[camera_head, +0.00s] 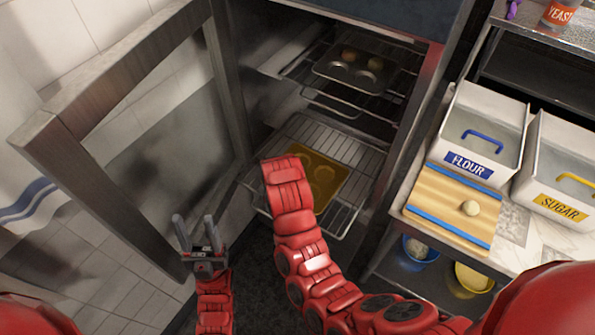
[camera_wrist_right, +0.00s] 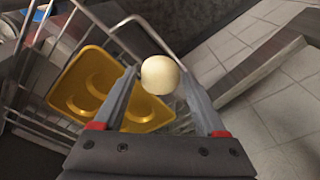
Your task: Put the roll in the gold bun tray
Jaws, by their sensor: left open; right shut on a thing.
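A pale round roll (camera_wrist_right: 161,75) is between the fingertips of my right gripper (camera_wrist_right: 159,82), which is shut on it. The gold bun tray (camera_head: 329,172) lies on the pulled-out lower oven rack, partly covered by my right arm. In the right wrist view the tray (camera_wrist_right: 73,72) is left of and beyond the held roll, with round hollows. The roll appears apart from the tray. My right gripper is hidden in the head view. My left gripper (camera_head: 194,226) is open and empty, low in front of the oven door. Another pale roll (camera_head: 471,207) rests on the board.
The oven door (camera_head: 110,95) stands open at the left. A darker bun tray (camera_head: 345,75) holding two buns sits on the upper rack (camera_head: 318,97). At right, a wooden board (camera_head: 445,200), flour bin (camera_head: 475,145) and sugar bin (camera_head: 560,200) stand on the counter.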

